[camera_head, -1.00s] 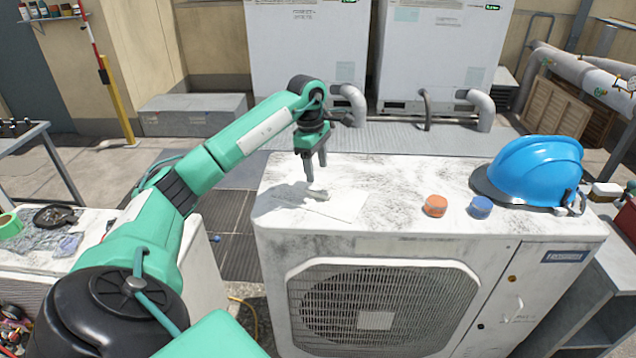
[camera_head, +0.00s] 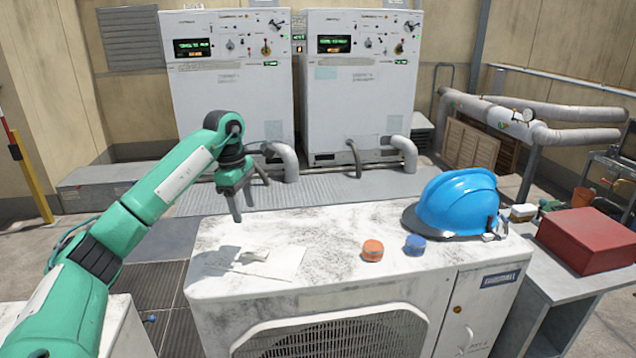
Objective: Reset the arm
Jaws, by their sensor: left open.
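My green left arm comes in from the left. Its dark left gripper (camera_head: 252,203) is open and empty, with its fingers apart, above the left part of the condenser unit's white, stained top (camera_head: 330,228). A small pale object (camera_head: 254,254) lies below it on a white sheet (camera_head: 287,262), apart from the fingers. The arm's shadow falls across that spot. My right gripper is not in view.
An orange cap (camera_head: 373,250), a blue cap (camera_head: 415,245) and a blue hard hat (camera_head: 458,203) stand on the right part of the top. A red box (camera_head: 587,240) sits on the grey side table. Two white cabinets (camera_head: 232,110) stand behind.

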